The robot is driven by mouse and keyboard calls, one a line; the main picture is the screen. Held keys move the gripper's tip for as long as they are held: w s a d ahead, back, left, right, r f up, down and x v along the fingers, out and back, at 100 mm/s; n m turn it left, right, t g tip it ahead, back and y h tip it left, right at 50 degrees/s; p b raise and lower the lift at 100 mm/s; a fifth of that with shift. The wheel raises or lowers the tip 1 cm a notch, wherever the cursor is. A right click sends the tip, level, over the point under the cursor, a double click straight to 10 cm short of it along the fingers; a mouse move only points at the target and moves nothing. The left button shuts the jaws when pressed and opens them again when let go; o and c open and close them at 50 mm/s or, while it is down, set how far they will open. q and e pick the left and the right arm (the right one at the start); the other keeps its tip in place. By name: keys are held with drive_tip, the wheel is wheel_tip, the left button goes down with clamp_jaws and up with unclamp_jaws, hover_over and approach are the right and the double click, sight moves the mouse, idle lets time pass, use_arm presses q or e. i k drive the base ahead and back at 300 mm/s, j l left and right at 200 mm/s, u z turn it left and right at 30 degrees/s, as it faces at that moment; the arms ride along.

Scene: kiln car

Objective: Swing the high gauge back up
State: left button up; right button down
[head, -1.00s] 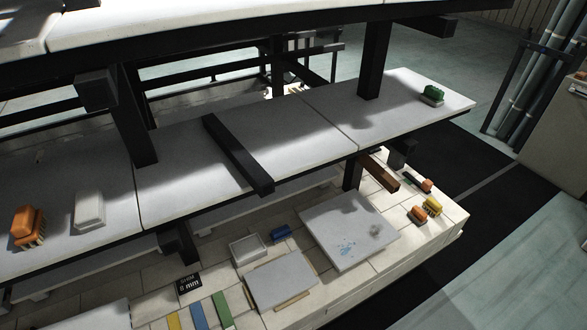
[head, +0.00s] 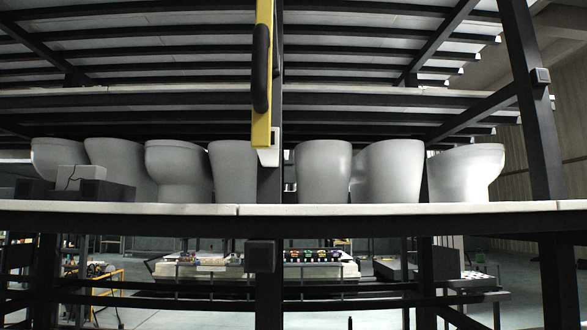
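The high gauge appears to be the yellow bar (head: 261,125) in the upper middle of the head view. It hangs upright in front of a dark post, with its top cut off by the picture's upper edge. A black handle (head: 262,68) is fixed along it, and a pale block (head: 268,156) sits at its lower end. Neither of my grippers is in view.
A pale deck (head: 380,210) on a dark frame runs across the view. Several grey-white ceramic pieces (head: 323,172) stand on it, behind the bar. A cracked grey block (head: 80,178) is at the left. Dark beams pass overhead.

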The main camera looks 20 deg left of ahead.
sight(262, 75)
drive_tip(key=k+u, duration=0.15)
drive_tip(key=u, duration=0.3)
drive_tip(key=k+u, duration=0.15)
drive_tip(key=u, duration=0.3)
drive_tip(key=i+l+u, duration=0.1)
drive_tip(key=l+u, duration=0.1)
drive_tip(key=l, duration=0.2)
drive_tip(key=i, duration=0.05)
